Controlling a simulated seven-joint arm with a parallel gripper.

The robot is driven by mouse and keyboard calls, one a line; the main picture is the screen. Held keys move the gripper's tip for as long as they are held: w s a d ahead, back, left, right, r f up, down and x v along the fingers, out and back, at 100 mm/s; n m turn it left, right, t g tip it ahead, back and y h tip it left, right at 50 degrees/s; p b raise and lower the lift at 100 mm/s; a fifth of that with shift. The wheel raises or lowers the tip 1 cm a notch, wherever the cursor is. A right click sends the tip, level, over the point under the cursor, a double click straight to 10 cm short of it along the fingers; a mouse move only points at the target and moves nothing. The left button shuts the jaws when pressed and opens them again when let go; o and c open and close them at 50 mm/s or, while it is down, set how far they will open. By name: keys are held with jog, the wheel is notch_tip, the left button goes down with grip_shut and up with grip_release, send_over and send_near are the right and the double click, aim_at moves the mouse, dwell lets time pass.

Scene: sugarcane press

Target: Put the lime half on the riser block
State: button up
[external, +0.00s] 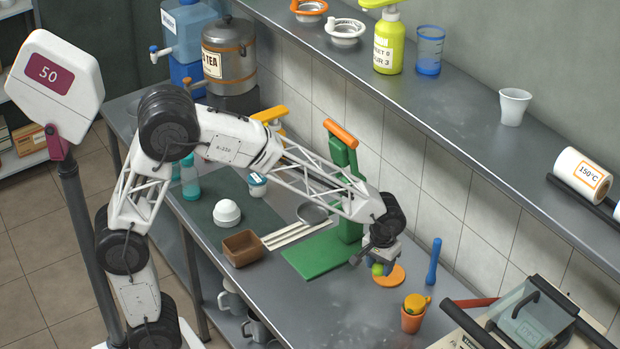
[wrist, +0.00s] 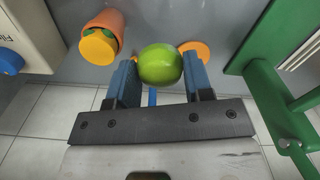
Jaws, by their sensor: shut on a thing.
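The lime half (wrist: 160,64) shows as a glossy green rounded shape between the blue fingertips of my gripper (wrist: 160,80) in the wrist view. My gripper is shut on it. In the external view, my gripper (external: 380,258) points down, with the lime (external: 378,269) low at its tips, over or beside a flat orange disc (external: 390,276). The disc also shows just right of the lime in the wrist view (wrist: 196,50). Whether the lime touches the disc or counter cannot be told. No object is clearly recognisable as the riser block.
A green press (external: 345,190) stands just left of my gripper. An orange cup with a yellow top (external: 412,313) and a blue rod (external: 433,262) are to the right. A brown open box (external: 242,248) and white strips (external: 297,233) lie left.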

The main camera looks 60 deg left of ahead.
jog(key=s+d+f+n, duration=0.1)
jog(key=s+d+f, duration=0.1)
jog(key=s, duration=0.6)
jog(key=shift+s+d+f, duration=0.15)
jog(key=shift+s+d, duration=0.15)
jog(key=shift+d, duration=0.3)
jog(key=shift+w, duration=0.15)
send_over(415, 301)
jog(key=shift+f, duration=0.75)
jog(key=shift+f, duration=0.1)
jog(key=shift+f, duration=1.65)
jog(key=shift+f, duration=0.1)
jog(key=o, duration=0.9)
